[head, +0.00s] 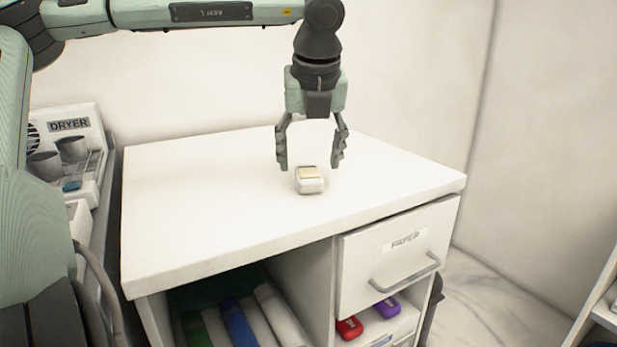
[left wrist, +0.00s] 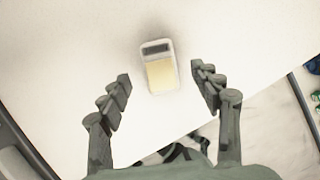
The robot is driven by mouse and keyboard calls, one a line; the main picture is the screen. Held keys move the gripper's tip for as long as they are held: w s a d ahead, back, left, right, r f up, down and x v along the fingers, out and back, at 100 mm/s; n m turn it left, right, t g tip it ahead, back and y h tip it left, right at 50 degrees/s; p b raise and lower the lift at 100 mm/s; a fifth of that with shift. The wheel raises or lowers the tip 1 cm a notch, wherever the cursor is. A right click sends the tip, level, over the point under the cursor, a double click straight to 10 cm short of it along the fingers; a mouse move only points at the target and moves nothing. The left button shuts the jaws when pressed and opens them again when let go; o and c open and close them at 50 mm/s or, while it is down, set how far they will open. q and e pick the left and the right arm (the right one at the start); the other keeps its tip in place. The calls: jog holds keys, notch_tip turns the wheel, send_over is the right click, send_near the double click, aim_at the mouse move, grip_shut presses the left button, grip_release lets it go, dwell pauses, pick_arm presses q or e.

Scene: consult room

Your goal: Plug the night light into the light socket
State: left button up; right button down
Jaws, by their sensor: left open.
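The night light (head: 310,180) is a small white block with a pale yellow panel on top. It lies on the white desk top, right of the middle. It also shows in the left wrist view (left wrist: 158,67), where a dark grey strip marks its far end. My left gripper (head: 310,165) points down over it, open, with one finger to each side and apart from it. The left wrist view shows the night light a little beyond the fingertips (left wrist: 163,88). No light socket can be made out in either view. My right gripper is not in view.
The desk top (head: 200,200) is otherwise clear. Below it are a labelled drawer (head: 400,250) with a bar handle, a shelf with red (head: 349,328) and purple (head: 386,307) items, and a compartment of binders (head: 239,325). A dryer unit (head: 70,135) stands left of the desk.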

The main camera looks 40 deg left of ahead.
pick_arm(q)
jog(key=shift+x, duration=1.4)
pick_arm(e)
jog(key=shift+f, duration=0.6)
pick_arm(q)
jog(key=c, duration=1.3)
jog(key=shift+r, duration=0.1)
notch_tip(320, 180, up, 13)
notch_tip(320, 180, up, 5)
send_over(309, 173)
jog(key=shift+p, duration=0.3)
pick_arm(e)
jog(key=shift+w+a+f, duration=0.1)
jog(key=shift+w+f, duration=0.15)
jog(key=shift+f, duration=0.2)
